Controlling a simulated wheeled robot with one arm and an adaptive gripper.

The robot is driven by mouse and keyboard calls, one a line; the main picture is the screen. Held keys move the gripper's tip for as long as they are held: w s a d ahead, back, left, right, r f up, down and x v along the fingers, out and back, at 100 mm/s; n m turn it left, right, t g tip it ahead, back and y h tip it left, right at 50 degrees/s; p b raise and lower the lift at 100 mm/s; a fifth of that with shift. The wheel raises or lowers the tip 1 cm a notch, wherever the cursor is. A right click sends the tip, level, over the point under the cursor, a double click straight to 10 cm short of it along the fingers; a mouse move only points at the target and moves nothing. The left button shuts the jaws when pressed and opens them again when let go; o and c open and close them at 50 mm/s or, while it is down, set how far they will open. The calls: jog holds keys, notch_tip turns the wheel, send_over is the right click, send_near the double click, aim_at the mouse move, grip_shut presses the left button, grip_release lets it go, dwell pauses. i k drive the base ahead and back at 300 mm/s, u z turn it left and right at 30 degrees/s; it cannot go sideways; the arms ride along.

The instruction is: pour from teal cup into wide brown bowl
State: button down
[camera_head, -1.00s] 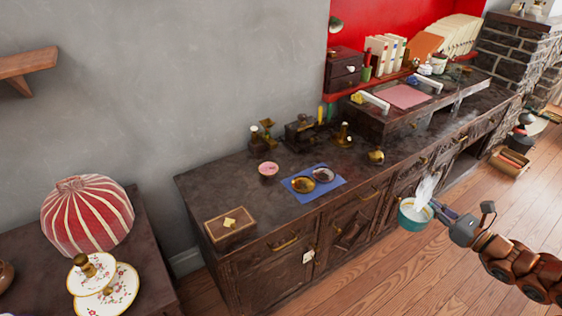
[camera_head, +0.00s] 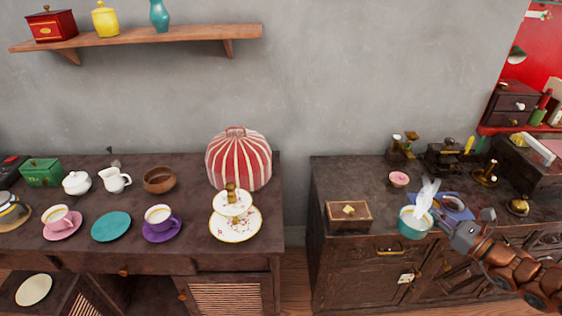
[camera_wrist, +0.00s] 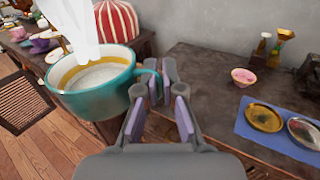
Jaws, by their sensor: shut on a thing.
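The teal cup (camera_head: 414,224) is held upright by my gripper (camera_head: 448,222), in front of the right-hand cabinet. White steam rises from it. In the wrist view the teal cup (camera_wrist: 98,92) has a pale liquid inside, and my gripper (camera_wrist: 160,88) is shut on its handle at the right side. The wide brown bowl (camera_head: 159,180) stands on the left table, at the back, between a white jug and the striped tea cosy. It is far to the left of my gripper and looks empty.
A striped tea cosy (camera_head: 238,160) and a tiered plate stand (camera_head: 235,222) occupy the left table's right end. A purple cup (camera_head: 160,217) and teal saucer (camera_head: 111,227) sit in front of the bowl. A gap separates the table from the right cabinet (camera_head: 330,171).

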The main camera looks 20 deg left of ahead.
aim_at(159, 180)
jog(key=u, duration=2.6)
jog(key=i, duration=1.65)
